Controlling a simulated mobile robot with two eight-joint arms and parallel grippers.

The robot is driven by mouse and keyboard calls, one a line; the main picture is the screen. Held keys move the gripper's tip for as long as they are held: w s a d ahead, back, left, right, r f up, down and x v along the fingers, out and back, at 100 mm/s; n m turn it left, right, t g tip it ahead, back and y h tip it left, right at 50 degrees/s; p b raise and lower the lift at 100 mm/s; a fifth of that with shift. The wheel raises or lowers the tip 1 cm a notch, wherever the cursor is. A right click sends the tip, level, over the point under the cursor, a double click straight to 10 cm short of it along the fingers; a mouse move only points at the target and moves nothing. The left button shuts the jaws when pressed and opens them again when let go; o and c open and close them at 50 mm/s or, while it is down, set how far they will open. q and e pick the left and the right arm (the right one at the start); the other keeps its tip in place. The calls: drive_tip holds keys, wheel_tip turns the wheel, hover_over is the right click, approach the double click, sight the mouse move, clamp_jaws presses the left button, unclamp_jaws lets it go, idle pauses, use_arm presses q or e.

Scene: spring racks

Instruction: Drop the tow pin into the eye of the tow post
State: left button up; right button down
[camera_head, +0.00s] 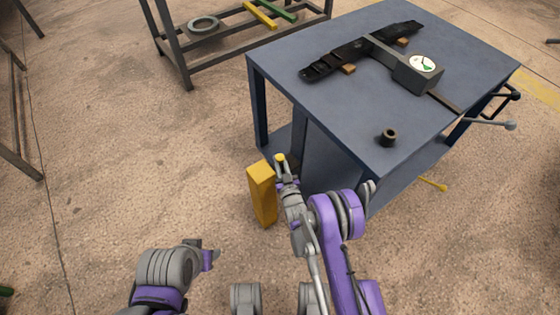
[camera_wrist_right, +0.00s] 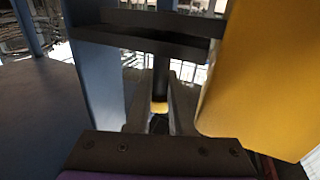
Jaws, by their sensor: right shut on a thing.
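The yellow tow post (camera_head: 262,195) stands upright on the floor beside the blue table. In the right wrist view the post (camera_wrist_right: 258,75) fills the right side. My right gripper (camera_head: 286,181) is just right of the post's upper part, shut on the tow pin, whose yellow end (camera_head: 281,159) shows above the fingers. In the right wrist view the dark pin (camera_wrist_right: 160,82) stands between the fingers. A dark plate (camera_wrist_right: 135,42) lies behind it; I cannot tell whether this is the eye. My left gripper (camera_head: 210,258) is low at left, apart from everything; its jaws are unclear.
The blue table (camera_head: 300,75) is close to the right gripper. It bears a dark spring-like bar (camera_head: 335,62), a gauge tool (camera_head: 420,70) and a small dark cylinder (camera_head: 388,137). A rack (camera_head: 180,65) stands behind at left.

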drive_tip(key=shift+f, duration=1.7)
drive_tip(key=c, duration=0.7)
unclamp_jaws()
drive_tip(key=shift+f, duration=0.1)
drive_tip(key=shift+s, duration=0.2)
